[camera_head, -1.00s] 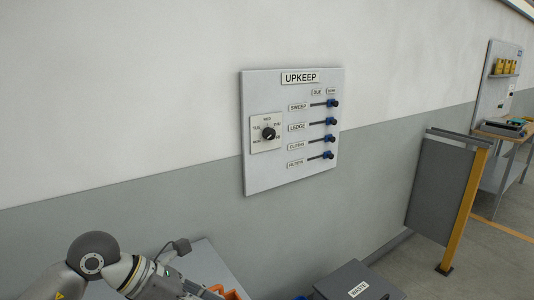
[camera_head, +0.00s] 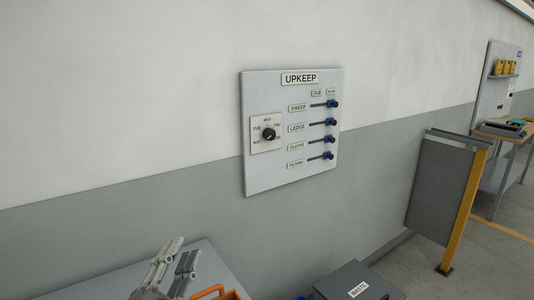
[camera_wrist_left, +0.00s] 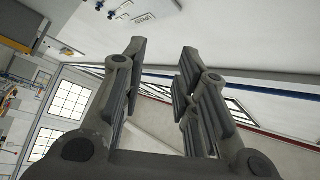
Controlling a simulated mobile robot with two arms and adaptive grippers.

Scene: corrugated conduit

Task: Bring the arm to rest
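My left gripper (camera_head: 176,262) shows at the bottom of the head view, its fingers pointing up and spread apart with nothing between them. In the left wrist view its two fingers (camera_wrist_left: 163,75) are also apart and empty. It is in front of a grey surface, below and to the left of the wall panel. The rest of my left arm is mostly out of the head view. My right gripper is in neither view.
The UPKEEP panel (camera_head: 260,178) with a dial (camera_head: 268,134) and several blue sliders hangs on the wall. A grey table (camera_head: 215,268) with an orange container (camera_head: 216,292) is below. A WASTE bin (camera_head: 345,276) stands right of it, and a grey partition (camera_head: 440,190) farther right.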

